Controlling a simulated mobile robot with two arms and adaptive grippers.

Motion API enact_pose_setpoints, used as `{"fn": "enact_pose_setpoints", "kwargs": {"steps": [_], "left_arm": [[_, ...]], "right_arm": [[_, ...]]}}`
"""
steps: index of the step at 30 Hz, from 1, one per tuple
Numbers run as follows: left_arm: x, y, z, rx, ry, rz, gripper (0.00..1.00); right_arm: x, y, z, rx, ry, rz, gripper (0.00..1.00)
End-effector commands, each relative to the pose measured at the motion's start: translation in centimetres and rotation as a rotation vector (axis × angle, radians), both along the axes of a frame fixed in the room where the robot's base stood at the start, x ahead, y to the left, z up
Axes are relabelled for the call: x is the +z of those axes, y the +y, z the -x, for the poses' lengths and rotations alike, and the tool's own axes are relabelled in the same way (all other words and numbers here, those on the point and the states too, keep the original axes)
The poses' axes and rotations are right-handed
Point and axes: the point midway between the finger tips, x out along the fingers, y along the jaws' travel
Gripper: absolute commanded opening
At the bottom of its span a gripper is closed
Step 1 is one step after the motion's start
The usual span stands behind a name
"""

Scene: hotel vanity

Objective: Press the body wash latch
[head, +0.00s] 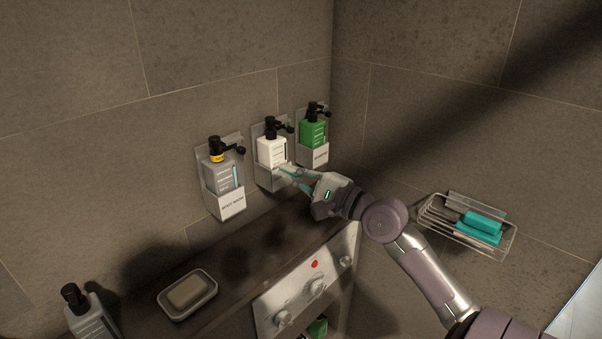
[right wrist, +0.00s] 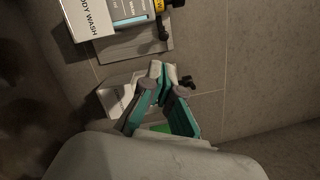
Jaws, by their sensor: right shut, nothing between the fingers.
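In the right wrist view the labelled holder (right wrist: 90,22) is at the top, and the black latch (right wrist: 164,32) shows beside the bottle. My right gripper (head: 285,173) is shut and empty, in front of the middle dispenser's holder and to the right of the body wash. Its fingertips (right wrist: 160,70) point toward the wall. My left gripper is not in view.
A white dispenser (head: 271,151) and a green dispenser (head: 312,132) hang to the right of the body wash. Below are a soap dish (head: 205,293), another pump bottle (head: 88,316) and a knob panel (head: 300,289). A wire basket (head: 440,217) is on the right wall.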

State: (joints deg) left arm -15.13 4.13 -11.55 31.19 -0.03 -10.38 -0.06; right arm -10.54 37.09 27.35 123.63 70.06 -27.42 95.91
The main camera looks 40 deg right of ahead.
Motion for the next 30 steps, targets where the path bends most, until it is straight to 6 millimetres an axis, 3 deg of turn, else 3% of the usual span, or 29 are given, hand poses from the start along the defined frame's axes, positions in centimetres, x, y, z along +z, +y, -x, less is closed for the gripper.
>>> {"fn": "enact_pose_setpoints", "kwargs": {"steps": [3, 9, 26, 30], "left_arm": [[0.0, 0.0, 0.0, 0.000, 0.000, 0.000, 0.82], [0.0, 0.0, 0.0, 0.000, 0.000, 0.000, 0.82], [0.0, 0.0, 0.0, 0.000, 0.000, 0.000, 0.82], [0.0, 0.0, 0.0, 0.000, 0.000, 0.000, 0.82]], "right_arm": [[-0.3, -0.3, 1.5, 0.000, 0.002, -0.003, 0.00], [-0.2, -0.6, 2.5, 0.000, -0.001, 0.000, 0.00], [-0.3, -0.6, 2.5, 0.000, -0.001, 0.000, 0.00], [-2.1, 0.3, 2.5, 0.007, 0.034, 0.067, 0.00]]}}
